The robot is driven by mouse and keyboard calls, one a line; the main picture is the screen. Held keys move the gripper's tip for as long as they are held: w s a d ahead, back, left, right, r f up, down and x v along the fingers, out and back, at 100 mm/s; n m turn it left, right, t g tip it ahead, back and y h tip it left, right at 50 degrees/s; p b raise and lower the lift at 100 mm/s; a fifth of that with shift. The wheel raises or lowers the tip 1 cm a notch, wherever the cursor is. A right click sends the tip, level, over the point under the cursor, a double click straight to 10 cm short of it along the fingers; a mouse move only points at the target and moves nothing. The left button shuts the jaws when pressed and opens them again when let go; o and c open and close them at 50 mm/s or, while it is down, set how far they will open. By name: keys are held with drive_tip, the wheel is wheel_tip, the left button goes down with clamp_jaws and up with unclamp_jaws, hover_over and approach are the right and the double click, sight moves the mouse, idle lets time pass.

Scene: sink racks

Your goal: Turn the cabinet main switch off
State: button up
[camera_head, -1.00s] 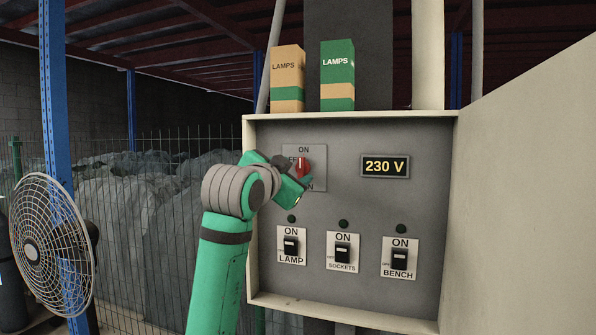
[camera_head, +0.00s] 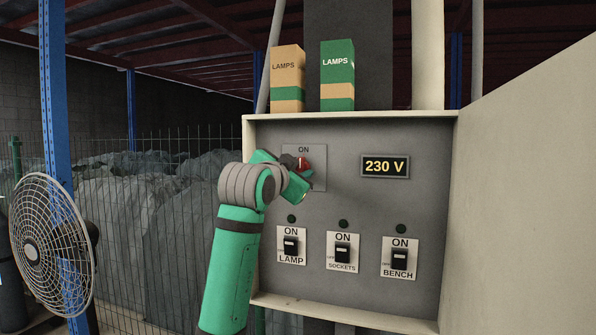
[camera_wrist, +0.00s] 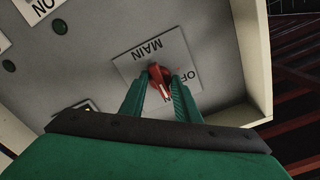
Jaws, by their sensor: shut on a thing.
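The main switch is a red rotary knob (camera_head: 303,164) with a white mark on a grey plate (camera_head: 318,180) at the upper left of the cabinet panel. The knob also shows in the wrist view (camera_wrist: 158,76), upside down, with the MAIN label above it and OFF to its right. Its white mark points down there, roughly toward the plate's ON side. My gripper (camera_wrist: 160,84) has one green finger on each side of the knob and is shut on it.
The cabinet (camera_head: 350,118) has LAMP (camera_head: 291,246), SOCKETS (camera_head: 342,252) and BENCH (camera_head: 399,258) switches below and a 230 V display (camera_head: 385,166) to the right. Its door (camera_head: 525,200) stands open at right. Two lamp boxes stand on top. A fan (camera_head: 50,245) is at left.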

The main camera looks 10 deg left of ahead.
drive_tip(key=shift+n, duration=0.3)
drive_tip(key=n, duration=0.3)
drive_tip(key=shift+n, duration=0.4)
drive_tip(key=n, duration=0.4)
drive_tip(key=shift+d+n, duration=0.1)
drive_tip(key=shift+n, duration=0.2)
drive_tip(key=n, duration=0.5)
drive_tip(key=shift+n, duration=1.9)
drive_tip(key=o, duration=1)
drive_tip(key=shift+o, duration=0.2)
